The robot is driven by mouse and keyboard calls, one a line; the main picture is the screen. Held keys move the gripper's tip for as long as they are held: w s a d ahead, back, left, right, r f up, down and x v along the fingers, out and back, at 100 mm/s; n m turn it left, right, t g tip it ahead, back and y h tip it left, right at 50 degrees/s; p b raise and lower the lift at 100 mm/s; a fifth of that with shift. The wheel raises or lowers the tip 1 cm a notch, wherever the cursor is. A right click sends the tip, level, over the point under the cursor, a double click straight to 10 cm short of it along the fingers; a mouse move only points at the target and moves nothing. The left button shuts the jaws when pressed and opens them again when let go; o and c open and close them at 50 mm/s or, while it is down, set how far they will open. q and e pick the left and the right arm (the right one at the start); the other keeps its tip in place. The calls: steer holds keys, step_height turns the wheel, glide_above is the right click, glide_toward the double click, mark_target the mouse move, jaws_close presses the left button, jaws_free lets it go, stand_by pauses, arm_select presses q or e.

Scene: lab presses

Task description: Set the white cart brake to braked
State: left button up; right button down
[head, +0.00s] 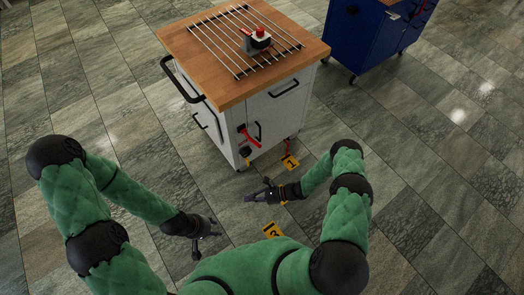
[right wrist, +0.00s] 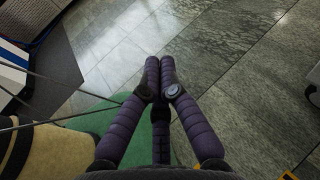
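The white cart (head: 228,135) stands at upper middle in the head view, with a wooden top and black handles. A red lever (head: 248,138) sticks out low at its near corner, above a dark caster (head: 244,152). A second red part (head: 288,147) shows low at the right corner. I cannot tell the brake's setting. My left gripper (head: 207,236) is lower left, open and empty, above the floor. The right wrist view shows the right fingers (right wrist: 160,68) over bare floor.
A wire rack (head: 225,42) and a red-topped device (head: 258,40) sit on the cart. A blue cart (head: 365,38) stands behind right. Yellow numbered floor markers (head: 290,162) (head: 272,230) lie near the right gripper. Tiled floor is clear at left and right.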

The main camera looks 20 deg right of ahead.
steer(key=w+d+m+t+h, duration=0.2)
steer(key=w+d+m+t, duration=0.2)
steer(key=d+t, duration=0.4)
steer(key=w+d+m+t+h, duration=0.2)
steer(key=w+d+m+t, duration=0.3)
steer(key=d+t, duration=0.3)
steer(key=shift+d+b, duration=0.45)
steer(key=shift+w, duration=0.15)
steer(key=s+r+x, duration=0.1)
steer(key=r+x, duration=0.1)
steer(key=x, duration=1)
steer(key=shift+w+r+h, duration=0.3)
steer(key=shift+w+r, duration=0.05)
steer(key=shift+a, duration=0.15)
